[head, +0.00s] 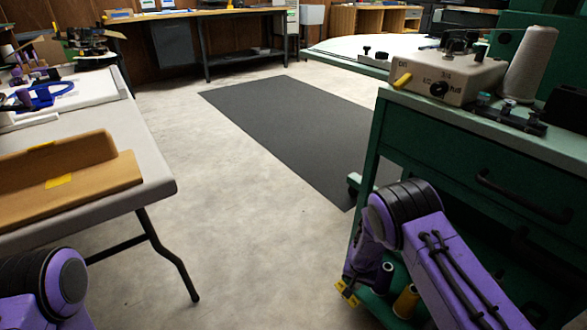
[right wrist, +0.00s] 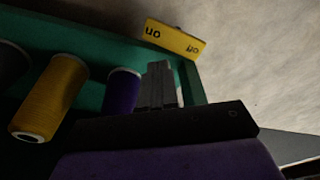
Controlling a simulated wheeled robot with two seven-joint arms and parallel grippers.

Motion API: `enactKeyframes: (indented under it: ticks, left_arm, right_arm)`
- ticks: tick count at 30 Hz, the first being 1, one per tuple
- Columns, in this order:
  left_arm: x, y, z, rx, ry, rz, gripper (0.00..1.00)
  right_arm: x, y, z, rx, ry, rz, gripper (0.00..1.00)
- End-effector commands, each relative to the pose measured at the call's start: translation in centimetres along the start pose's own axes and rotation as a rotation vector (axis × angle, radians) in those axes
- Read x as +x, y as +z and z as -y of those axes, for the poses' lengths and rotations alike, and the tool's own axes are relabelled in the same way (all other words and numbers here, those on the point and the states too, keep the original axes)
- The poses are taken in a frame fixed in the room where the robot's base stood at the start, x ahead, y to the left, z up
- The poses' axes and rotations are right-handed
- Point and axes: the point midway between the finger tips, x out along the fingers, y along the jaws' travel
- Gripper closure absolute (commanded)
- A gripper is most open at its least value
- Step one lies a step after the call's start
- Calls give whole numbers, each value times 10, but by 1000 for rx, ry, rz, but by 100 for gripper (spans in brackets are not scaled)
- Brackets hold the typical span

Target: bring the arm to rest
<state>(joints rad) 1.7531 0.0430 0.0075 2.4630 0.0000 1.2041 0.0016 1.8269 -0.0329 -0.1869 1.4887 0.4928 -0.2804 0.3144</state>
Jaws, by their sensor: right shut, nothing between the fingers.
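My right arm comes in from the lower right in the head view, bent in front of the green cart (head: 372,165), with its lower part hanging beside the cart's low shelf. In the right wrist view my right gripper (right wrist: 160,85) is shut and empty, its grey fingers just in front of the green shelf edge. I cannot tell whether they touch it. Of my left arm only a purple joint shows at the lower left of the head view; the left gripper is out of frame.
A gold spool (head: 407,302) and a purple spool (head: 385,278) stand on the low shelf, close to my right gripper. A yellow on/off tag (right wrist: 175,40) sits at the shelf corner. A control box (head: 450,75) and white cone (head: 530,62) top the cart. The middle floor is clear.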

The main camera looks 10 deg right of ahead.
Motion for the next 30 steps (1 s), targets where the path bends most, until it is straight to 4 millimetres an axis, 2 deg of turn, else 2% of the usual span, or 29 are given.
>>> enactKeyframes:
  ticks: [5, 8, 11, 15, 20, 24, 25, 26, 27, 30]
  left_arm:
    - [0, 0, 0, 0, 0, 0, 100]
    - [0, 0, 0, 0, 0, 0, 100]
    - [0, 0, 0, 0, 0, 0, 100]
    - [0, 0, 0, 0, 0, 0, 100]
    - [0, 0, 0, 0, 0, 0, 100]
    - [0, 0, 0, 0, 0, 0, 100]
    - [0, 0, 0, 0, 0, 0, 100]
    - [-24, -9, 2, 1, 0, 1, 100]
    - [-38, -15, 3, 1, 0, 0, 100]
    - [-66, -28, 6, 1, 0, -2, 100]
  right_arm:
    - [1, -16, 0, 0, -21, -108, 100]
    - [7, -5, -22, 0, -11, -219, 100]
    - [11, 36, -59, -13, 13, -312, 100]
    - [-2, 108, -106, -38, 34, -373, 100]
    - [-32, 183, -144, -57, 44, -354, 100]
    - [-56, 244, -168, -70, 61, -248, 100]
    - [-57, 258, -172, -66, 70, -213, 100]
    - [-82, 248, -170, -66, 65, -229, 100]
    - [-96, 244, -169, -67, 65, -233, 100]
    - [-126, 238, -169, -67, 65, -234, 100]
